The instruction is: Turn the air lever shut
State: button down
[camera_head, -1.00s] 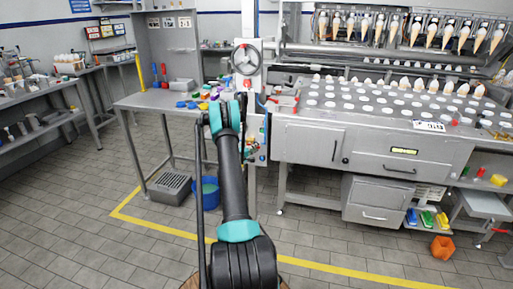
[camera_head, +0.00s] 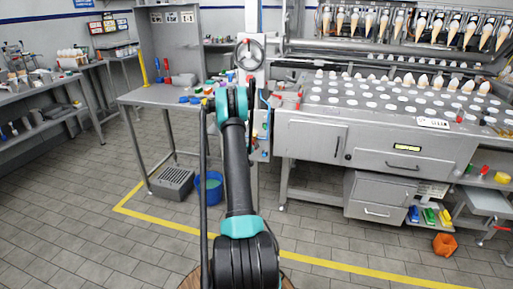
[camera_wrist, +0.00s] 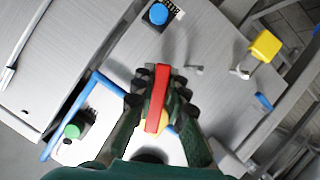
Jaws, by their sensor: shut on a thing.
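In the wrist view, my gripper (camera_wrist: 157,92) is closed around a long red lever handle (camera_wrist: 161,75), with dark fingers on both sides of it. The handle stands nearly upright in the picture, tilted slightly. A round yellow part (camera_wrist: 166,124) shows partly behind its lower end. The lever's pivot is hidden by the handle and fingers. In the head view, my arm reaches forward to the grey column (camera_head: 252,85), and the gripper and lever are hidden behind it.
In the head view, a side table (camera_head: 150,97) stands left of the column and a cone machine (camera_head: 400,150) right.

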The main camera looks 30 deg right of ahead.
jog(key=m, duration=0.1)
jog(key=w+a+m+t+y, duration=0.1)
jog(key=m+y, duration=0.1)
jog(key=shift+w+a+f+m+t, duration=0.2)
jog(key=shift+w+f+m+t, duration=0.05)
jog(key=shift+m+t, duration=0.05)
dwell(0.5)
jog(key=c, duration=1.5)
grip_release()
jog(key=shift+c, duration=0.2)
jog(key=v, duration=1.2)
